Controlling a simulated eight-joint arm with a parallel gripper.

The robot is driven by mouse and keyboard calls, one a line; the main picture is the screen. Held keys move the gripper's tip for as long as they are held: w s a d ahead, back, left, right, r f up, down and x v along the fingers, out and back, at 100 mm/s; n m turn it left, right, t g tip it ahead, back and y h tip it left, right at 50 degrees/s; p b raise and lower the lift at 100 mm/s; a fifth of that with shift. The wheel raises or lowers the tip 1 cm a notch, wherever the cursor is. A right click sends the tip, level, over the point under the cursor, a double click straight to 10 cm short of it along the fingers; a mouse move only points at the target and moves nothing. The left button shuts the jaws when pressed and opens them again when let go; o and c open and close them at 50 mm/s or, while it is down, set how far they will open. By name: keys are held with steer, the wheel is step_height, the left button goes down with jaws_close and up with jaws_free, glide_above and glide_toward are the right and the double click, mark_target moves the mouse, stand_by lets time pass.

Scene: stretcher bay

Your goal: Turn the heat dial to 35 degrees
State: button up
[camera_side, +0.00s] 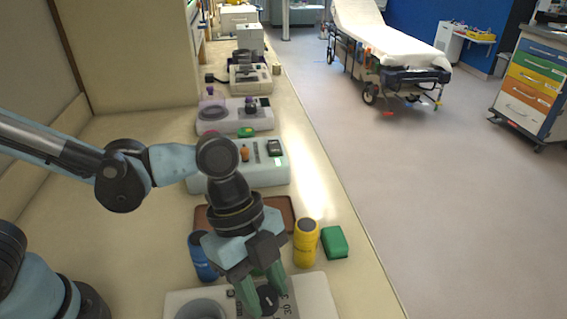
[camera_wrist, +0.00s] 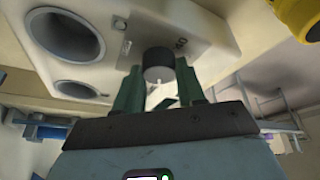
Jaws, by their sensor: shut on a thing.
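The heat dial is a small black knob (camera_side: 268,298) on a pale panel (camera_side: 318,290) at the bottom of the side view. It also shows as a dark round knob in the wrist view (camera_wrist: 158,65). A printed 30 shows beside it in the side view, and part of a printed number shows behind it in the wrist view. My gripper (camera_side: 266,288) points down with its green fingers on either side of the dial, shut on it. Its fingers also show in the wrist view (camera_wrist: 159,88). The dial's exact setting cannot be read.
A blue canister (camera_side: 202,258) stands left of my gripper and a yellow canister (camera_side: 306,243) right of it, beside a green block (camera_side: 335,242). A brown tray (camera_side: 285,208) lies behind. The panel has round wells (camera_wrist: 66,35). Several devices line the counter farther back.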

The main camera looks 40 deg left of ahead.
steer(key=n, duration=0.2)
steer(key=n+t, duration=0.1)
steer(key=n, duration=0.1)
steer(key=shift+s+t, duration=0.2)
steer(key=shift+t, duration=0.1)
steer(key=n, duration=0.2)
steer(key=n+t, duration=0.1)
steer(key=n, duration=0.1)
steer(key=shift+s+t, duration=0.1)
steer(key=shift+t, duration=0.2)
steer(key=n+t+y, duration=0.1)
steer(key=n, duration=0.4)
steer(key=shift+s+d, duration=0.1)
steer(key=n+t+y, duration=0.1)
steer(key=n, duration=0.3)
steer(key=shift+y, duration=0.4)
steer(key=shift+n, duration=0.3)
steer(key=shift+d, duration=0.1)
steer(key=o, duration=1)
steer(key=shift+o, duration=0.2)
steer(key=shift+r, duration=0.15)
